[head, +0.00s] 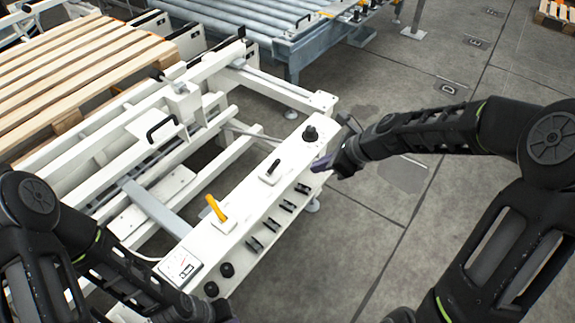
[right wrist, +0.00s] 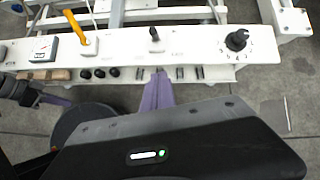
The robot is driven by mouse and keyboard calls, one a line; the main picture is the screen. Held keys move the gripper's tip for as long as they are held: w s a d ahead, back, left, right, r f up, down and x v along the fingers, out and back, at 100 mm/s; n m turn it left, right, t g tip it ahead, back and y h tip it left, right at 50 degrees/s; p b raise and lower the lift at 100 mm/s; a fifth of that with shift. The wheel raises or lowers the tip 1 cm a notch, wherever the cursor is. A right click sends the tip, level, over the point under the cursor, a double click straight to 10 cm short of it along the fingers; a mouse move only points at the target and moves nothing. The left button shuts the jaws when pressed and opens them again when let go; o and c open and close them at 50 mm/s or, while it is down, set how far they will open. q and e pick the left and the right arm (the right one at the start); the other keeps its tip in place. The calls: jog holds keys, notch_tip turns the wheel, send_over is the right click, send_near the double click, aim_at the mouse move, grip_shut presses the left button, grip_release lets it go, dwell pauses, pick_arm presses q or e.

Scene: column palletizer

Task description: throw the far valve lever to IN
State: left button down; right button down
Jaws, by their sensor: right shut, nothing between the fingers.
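The white control panel (head: 245,198) carries a yellow-handled lever (head: 215,208) and, farther along, a short black lever (head: 272,168), each on a white plate. The black lever looks like the far one; it stands nearly upright in the right wrist view (right wrist: 154,35). Its labels are too small to read. My right gripper (head: 320,164) is at the panel's front edge, right of the black lever and apart from it. Its purple fingers (right wrist: 159,82) are together and empty, below the lever in the wrist view. My left gripper (head: 230,320) is mostly cut off at the bottom edge.
A black rotary knob (head: 310,134) stands at the panel's far end. A gauge (head: 180,267) and black buttons (head: 227,269) are at the near end. Black clips (head: 271,224) line the front edge. A pallet (head: 70,75) lies left. Open floor lies right.

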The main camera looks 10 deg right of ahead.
aim_at(273, 167)
jog(key=w+a+f+p, duration=0.2)
jog(key=w+a+f, duration=0.3)
jog(key=w+a, duration=0.1)
jog(key=shift+w+a+f, duration=0.2)
jog(key=shift+w+a, duration=0.05)
jog(key=shift+a, duration=0.15)
